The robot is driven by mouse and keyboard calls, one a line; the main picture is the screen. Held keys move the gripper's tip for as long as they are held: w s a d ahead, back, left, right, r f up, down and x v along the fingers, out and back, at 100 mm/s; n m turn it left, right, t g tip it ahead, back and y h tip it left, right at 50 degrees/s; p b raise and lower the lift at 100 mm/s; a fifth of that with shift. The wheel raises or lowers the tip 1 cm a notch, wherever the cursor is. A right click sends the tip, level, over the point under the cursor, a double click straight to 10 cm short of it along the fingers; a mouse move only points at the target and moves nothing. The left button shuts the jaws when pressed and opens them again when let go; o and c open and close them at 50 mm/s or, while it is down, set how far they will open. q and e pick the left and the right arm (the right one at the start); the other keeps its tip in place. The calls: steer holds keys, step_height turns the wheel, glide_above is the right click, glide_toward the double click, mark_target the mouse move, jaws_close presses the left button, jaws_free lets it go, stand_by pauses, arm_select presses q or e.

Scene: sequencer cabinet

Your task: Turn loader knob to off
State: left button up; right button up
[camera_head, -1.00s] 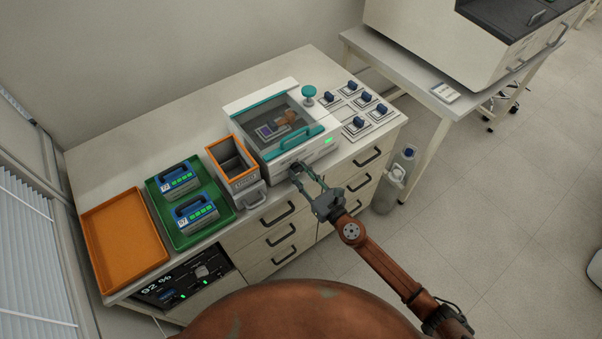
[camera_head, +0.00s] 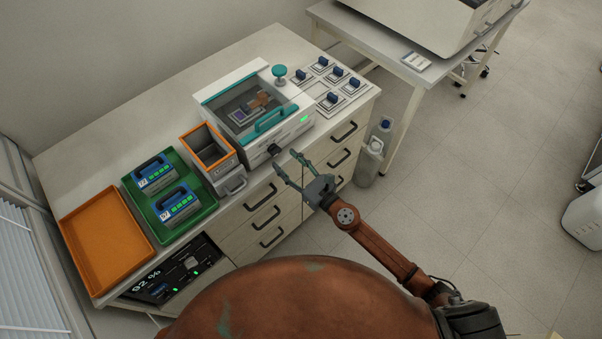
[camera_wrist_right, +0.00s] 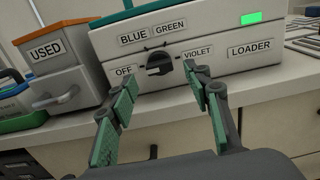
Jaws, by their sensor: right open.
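The loader (camera_head: 287,128) is a white box with a teal handle on the counter. Its front carries a black knob (camera_wrist_right: 158,64), with OFF to its left, BLUE and GREEN above, and VIOLET to its right. A pale mark on the knob appears to lie toward the OFF side. The knob also shows in the head view (camera_head: 273,149). My right gripper (camera_head: 283,157) is open and empty in front of the knob, apart from it. In the right wrist view its fingertips (camera_wrist_right: 160,73) stand either side of the knob's line. My left gripper is not in view.
An orange-rimmed USED bin (camera_head: 208,147) stands left of the loader. Further left are a green tray (camera_head: 150,205) with two blue cartridges and an orange tray (camera_head: 105,240). Drawer handles (camera_head: 262,197) stick out below the counter. A bottle (camera_head: 373,160) stands on the floor at right.

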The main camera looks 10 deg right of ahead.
steer(key=v, duration=0.7)
steer(key=shift+s+d, duration=0.25)
steer(key=shift+s, duration=0.05)
